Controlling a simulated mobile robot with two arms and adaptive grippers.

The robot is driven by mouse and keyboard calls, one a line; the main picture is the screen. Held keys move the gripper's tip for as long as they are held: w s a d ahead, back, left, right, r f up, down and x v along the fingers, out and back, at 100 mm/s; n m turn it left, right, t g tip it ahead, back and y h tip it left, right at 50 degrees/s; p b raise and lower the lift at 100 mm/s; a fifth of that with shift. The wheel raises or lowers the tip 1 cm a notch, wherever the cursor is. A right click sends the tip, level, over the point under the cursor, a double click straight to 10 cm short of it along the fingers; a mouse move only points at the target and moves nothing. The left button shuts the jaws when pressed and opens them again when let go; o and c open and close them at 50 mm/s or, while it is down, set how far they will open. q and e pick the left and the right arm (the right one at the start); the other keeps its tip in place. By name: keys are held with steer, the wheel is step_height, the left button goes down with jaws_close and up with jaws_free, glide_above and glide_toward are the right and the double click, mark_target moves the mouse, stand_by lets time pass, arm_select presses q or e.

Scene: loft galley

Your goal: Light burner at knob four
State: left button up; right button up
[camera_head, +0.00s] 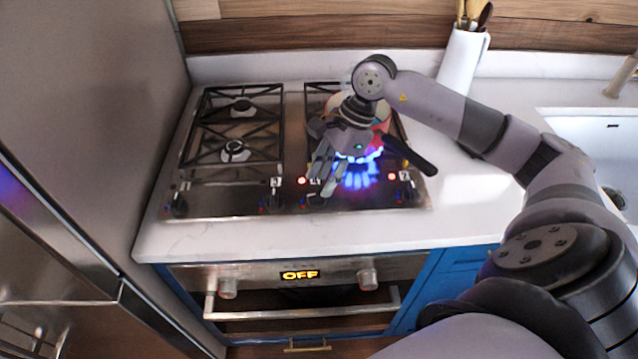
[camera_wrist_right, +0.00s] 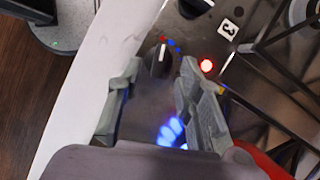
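My right gripper (camera_head: 322,172) is over the front of the cooktop (camera_head: 235,200), near the label that looks like 4. In the right wrist view, its open fingers (camera_wrist_right: 158,72) are spread on either side of a dark knob (camera_wrist_right: 160,60) with a white pointer line; I cannot tell whether they touch it. A lit red light (camera_wrist_right: 206,65) is beside it, between it and the knob labelled 3 (camera_wrist_right: 194,6). Blue flames (camera_head: 362,155) burn at the front right burner, partly behind my gripper. My left gripper is not in view.
A pan with a long black handle (camera_head: 410,156) is on the cooktop's right side, partly hidden by my arm. A second red light (camera_head: 392,177) is lit near the rightmost knob. The oven display (camera_head: 300,275) reads OFF. A utensil holder (camera_head: 462,60) stands behind my arm.

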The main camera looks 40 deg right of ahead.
mark_target(317, 193)
steer(key=shift+x, duration=1.75)
steer(key=shift+c, duration=0.5)
jaws_close()
